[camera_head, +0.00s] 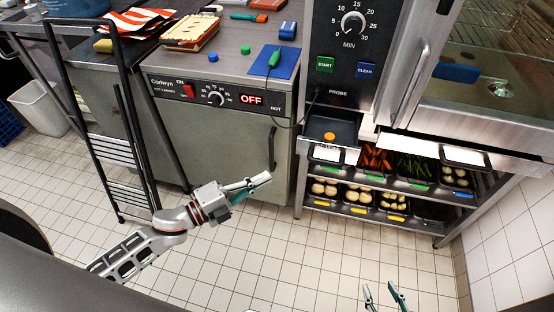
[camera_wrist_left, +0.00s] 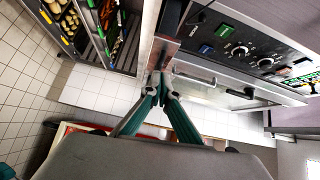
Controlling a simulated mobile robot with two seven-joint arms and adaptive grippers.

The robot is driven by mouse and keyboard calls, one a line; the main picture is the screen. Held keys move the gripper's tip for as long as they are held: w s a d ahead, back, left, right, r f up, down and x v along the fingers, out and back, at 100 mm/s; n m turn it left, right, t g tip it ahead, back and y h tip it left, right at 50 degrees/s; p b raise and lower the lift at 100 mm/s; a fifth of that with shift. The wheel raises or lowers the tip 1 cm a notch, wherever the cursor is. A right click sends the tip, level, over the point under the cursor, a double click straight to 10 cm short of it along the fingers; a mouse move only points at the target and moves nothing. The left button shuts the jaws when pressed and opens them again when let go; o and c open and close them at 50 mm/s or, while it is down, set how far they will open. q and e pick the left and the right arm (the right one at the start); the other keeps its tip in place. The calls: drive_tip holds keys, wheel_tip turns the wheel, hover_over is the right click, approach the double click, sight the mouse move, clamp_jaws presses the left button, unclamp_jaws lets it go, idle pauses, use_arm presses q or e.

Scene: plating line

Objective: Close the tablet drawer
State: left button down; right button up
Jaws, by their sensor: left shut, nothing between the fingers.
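The tablet drawer (camera_head: 331,130) sticks out below the oven's control panel in the head view. It is a dark, shallow drawer with an orange round tablet (camera_head: 329,136) in it. My left gripper (camera_head: 264,180) is shut and empty, left of and nearer than the drawer, in front of the grey cabinet, apart from the drawer. In the left wrist view my left gripper's fingertips (camera_wrist_left: 160,82) are together; I cannot clearly pick out the drawer there. My right gripper (camera_head: 383,288) shows at the bottom of the head view with its fingers apart, holding nothing visible.
The oven (camera_head: 360,60) stands above a rack of food pans (camera_head: 370,195). The grey cabinet (camera_head: 235,135) has a vertical handle (camera_head: 272,147). A black trolley frame (camera_head: 112,140) stands left. The tiled floor (camera_head: 330,260) in front is clear.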

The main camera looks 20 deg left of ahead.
use_arm(q)
drive_tip(key=m, duration=0.1)
approach(306, 148)
drive_tip(key=shift+m+h, duration=0.3)
drive_tip(key=x, duration=0.5)
drive_tip(key=shift+w+d+f+p, duration=0.1)
drive_tip(key=shift+d+f+p, duration=0.05)
drive_tip(key=shift+d+p, duration=0.15)
drive_tip(key=shift+w, duration=0.3)
drive_tip(key=shift+w, duration=0.15)
